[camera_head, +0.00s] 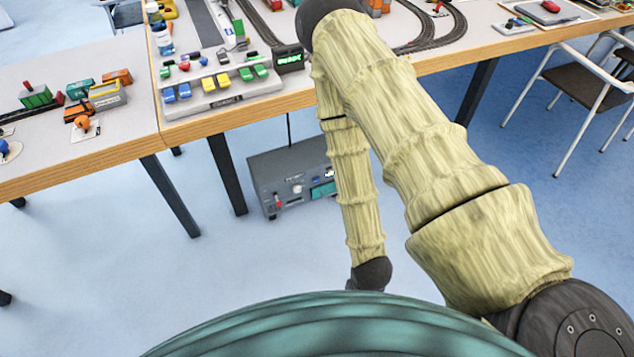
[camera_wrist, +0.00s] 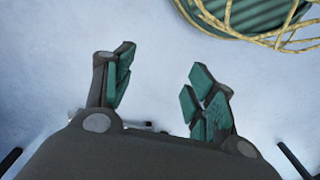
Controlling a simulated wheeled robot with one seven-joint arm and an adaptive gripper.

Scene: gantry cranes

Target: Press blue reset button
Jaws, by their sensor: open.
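A light grey control panel (camera_head: 225,101) lies near the front edge of the table. Two blue buttons (camera_head: 177,93) are at its left end, beside yellow and green ones; I cannot tell which blue one is the reset. Small red and green knobs stand along its back. In the wrist view my gripper (camera_wrist: 158,80) is open and empty, its teal-padded fingers apart over the pale floor. In the head view the wrist end of my arm hangs low in front of the table, away from the panel, and the fingers are hidden behind my teal body.
A grey box (camera_head: 293,178) with switches and a small screen stands on the floor under the table. A small dark display (camera_head: 289,59) is right of the panel. Model trains and tracks (camera_head: 440,35) fill the table. Chairs (camera_head: 585,88) stand at right. The floor in front is clear.

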